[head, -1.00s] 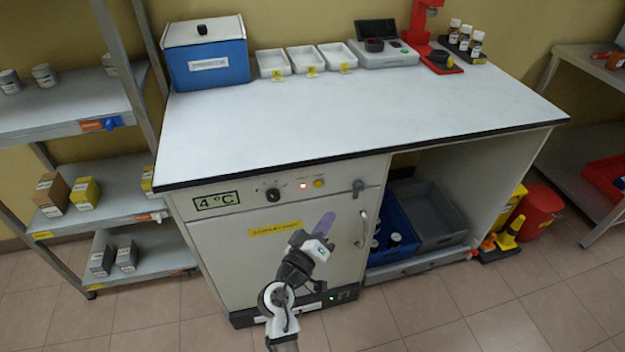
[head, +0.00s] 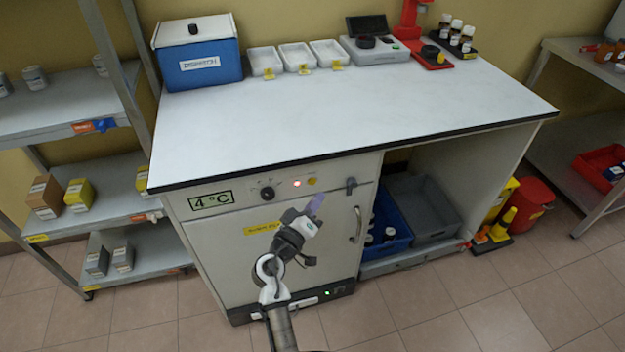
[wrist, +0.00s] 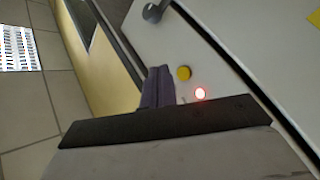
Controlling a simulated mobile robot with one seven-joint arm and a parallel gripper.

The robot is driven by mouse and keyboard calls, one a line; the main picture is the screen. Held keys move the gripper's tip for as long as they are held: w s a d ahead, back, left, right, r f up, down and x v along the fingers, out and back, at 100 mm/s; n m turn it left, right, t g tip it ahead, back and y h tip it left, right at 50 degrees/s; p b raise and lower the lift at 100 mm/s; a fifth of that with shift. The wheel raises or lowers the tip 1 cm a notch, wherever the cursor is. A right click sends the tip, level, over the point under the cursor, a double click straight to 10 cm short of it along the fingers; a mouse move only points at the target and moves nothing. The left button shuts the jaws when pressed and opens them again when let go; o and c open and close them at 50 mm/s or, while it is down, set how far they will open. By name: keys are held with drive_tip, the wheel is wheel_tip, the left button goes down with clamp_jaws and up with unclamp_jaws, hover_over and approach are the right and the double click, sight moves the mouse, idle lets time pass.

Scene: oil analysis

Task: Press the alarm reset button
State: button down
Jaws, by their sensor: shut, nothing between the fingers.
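A round yellow button (head: 311,182) sits on the cabinet's upper front panel, beside a glowing red light (head: 296,184). No readable label tells which one is the alarm reset. My gripper (head: 316,203), with purple fingers, is shut and empty, just below the yellow button in the head view. In the wrist view the yellow button (wrist: 184,72) shows just right of the fingers (wrist: 158,88), with the lit red light (wrist: 200,93) below it. The fingers look apart from the button; the exact gap cannot be told.
A black knob (head: 267,193) and a 4 °C display (head: 211,200) are left of the light. A dark latch (head: 351,186) is right of the button, above the door handle (head: 356,225). The worktop (head: 340,120) overhangs the panel.

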drive_tip(key=shift+w+a+b, duration=0.2)
drive_tip(key=shift+w, duration=0.45)
drive_tip(key=shift+w+a+b, duration=0.2)
drive_tip(key=shift+w, duration=0.45)
drive_tip(key=shift+w, duration=0.1)
idle(1.0)
drive_tip(key=shift+w+a+b, duration=0.15)
drive_tip(key=shift+w+b, duration=0.15)
drive_tip(key=shift+b, duration=0.05)
drive_tip(key=shift+w+a, duration=0.1)
drive_tip(key=shift+w, duration=0.25)
idle(0.6)
drive_tip(key=shift+s, duration=0.15)
drive_tip(key=shift+s+d+b, duration=0.2)
drive_tip(key=shift+s+b, duration=0.15)
drive_tip(key=shift+s, duration=0.3)
drive_tip(key=shift+s+d, duration=0.25)
drive_tip(key=shift+s, duration=0.55)
drive_tip(key=shift+s+d, duration=0.3)
drive_tip(key=shift+s, duration=0.45)
drive_tip(key=shift+s+d, duration=0.25)
drive_tip(key=shift+s, duration=0.55)
